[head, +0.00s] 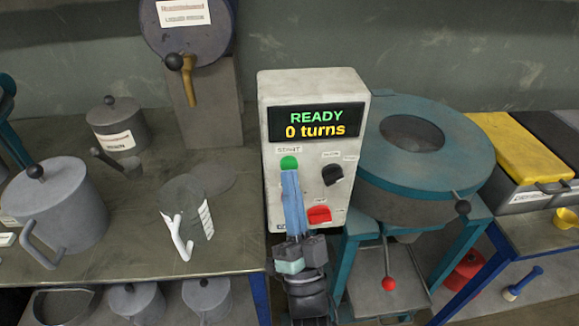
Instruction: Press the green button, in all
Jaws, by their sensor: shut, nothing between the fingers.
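A white control box (315,85) stands upright in the middle of the head view. Its dark display (318,122) reads "READY" in green and "0 turns" in yellow. The green button (289,163) sits under a "START" label on the left of the panel. My gripper (291,176) is shut and empty, its blue fingers pointing up along the panel. Its tips are just below the green button in the picture; I cannot tell whether they touch it. A black knob (332,174) and a red button (319,214) are to the right of my fingers.
A teal round machine (440,172) with a red-knobbed lever (388,283) stands close on the right. A workbench (130,235) on the left holds a grey jug (62,207), a measuring cup (187,200) and a lidded pot (116,128).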

